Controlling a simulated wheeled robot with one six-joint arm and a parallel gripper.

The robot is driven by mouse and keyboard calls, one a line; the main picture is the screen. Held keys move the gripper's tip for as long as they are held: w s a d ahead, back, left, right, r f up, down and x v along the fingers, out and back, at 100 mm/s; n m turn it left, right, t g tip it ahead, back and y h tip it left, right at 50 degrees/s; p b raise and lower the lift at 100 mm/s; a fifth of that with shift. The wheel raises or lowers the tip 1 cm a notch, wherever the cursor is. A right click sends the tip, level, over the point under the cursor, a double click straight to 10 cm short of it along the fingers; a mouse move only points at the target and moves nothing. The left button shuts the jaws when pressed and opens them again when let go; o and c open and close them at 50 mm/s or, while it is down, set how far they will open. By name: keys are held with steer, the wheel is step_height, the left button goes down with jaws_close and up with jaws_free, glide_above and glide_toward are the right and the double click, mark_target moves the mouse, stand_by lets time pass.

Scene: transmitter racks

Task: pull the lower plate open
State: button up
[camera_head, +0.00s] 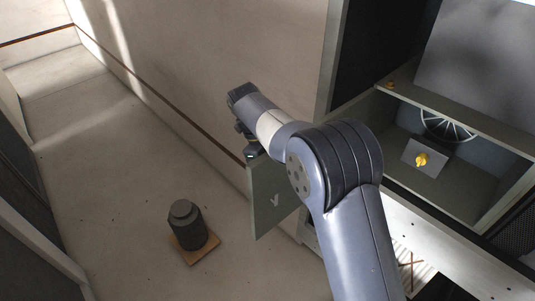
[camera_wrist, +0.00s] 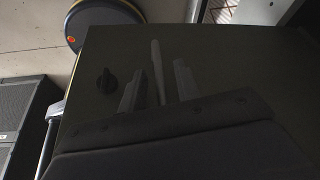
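The lower plate (camera_head: 270,197) is a grey-green panel with a pale mark on it. In the head view it stands out from the rack at an angle, left of my arm, its right part hidden behind the arm. My gripper (camera_head: 250,153) is at the plate's upper left corner. In the wrist view a dark panel (camera_wrist: 225,65) fills the middle, with a black knob (camera_wrist: 105,81) on it. Pale finger-like shapes of my gripper (camera_wrist: 157,85) lie over the panel. I cannot tell whether they are closed on anything.
An open rack compartment (camera_head: 450,192) at the right holds a spoked wheel (camera_head: 447,127) and a box with a yellow knob (camera_head: 421,160). A dark cylindrical weight (camera_head: 187,228) stands on a brown board (camera_head: 212,243) on the floor. The floor left of the plate is otherwise mostly clear.

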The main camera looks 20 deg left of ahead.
steer(key=v, duration=0.9)
steer(key=shift+f, duration=0.1)
steer(key=shift+x, duration=5.35)
steer(key=shift+d, duration=0.2)
steer(key=shift+a, duration=0.15)
